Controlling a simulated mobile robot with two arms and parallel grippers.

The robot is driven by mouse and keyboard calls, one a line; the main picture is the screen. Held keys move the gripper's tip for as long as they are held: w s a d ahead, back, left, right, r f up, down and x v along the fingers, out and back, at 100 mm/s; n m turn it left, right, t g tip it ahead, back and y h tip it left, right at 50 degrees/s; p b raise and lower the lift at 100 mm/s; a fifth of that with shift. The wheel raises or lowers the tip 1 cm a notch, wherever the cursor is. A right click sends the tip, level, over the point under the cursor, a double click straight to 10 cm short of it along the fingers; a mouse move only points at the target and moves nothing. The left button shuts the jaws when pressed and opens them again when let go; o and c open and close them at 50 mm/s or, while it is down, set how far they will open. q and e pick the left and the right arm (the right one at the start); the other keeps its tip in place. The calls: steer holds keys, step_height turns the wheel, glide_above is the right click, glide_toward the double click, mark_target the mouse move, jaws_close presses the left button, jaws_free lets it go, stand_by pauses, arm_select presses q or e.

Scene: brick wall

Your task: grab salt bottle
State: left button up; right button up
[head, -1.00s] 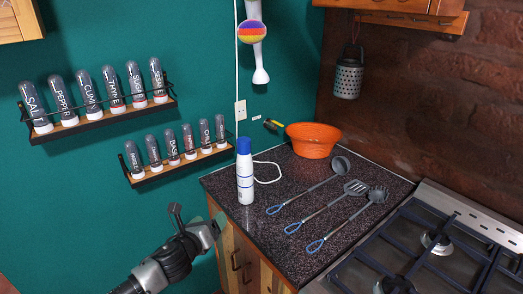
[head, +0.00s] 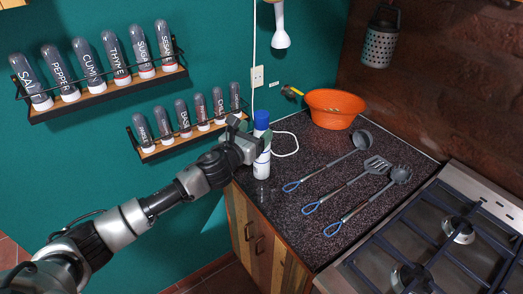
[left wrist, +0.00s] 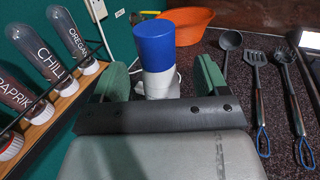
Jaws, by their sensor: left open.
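A white bottle with a blue cap (head: 262,165) stands upright on the dark speckled counter near its left edge. It also shows in the left wrist view (left wrist: 155,45), between the green finger pads. My left gripper (head: 249,140) is open at the upper part of this bottle, with a finger on either side; I cannot tell whether they touch it. A dark jar labelled SALT (head: 31,83) sits at the left end of the upper wall rack. My right gripper is not in view.
The upper rack (head: 110,90) and lower rack (head: 180,146) hold several labelled jars. An orange bowl (head: 335,110) and utensils (head: 345,185) lie on the counter, with a gas stove (head: 450,235) to the right. A white cord loops behind the bottle.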

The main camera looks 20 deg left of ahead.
mark_target(257, 126)
arm_select(q)
steer(key=x, duration=0.1)
steer(key=p+x, duration=0.1)
steer(key=x, duration=0.1)
steer(key=shift+w+a+r, duration=0.1)
steer(key=shift+w+r, duration=0.15)
steer(key=shift+r, duration=0.1)
steer(key=shift+w+f, duration=0.1)
steer(key=shift+w, duration=0.4)
steer(key=shift+c, duration=0.3)
jaws_close()
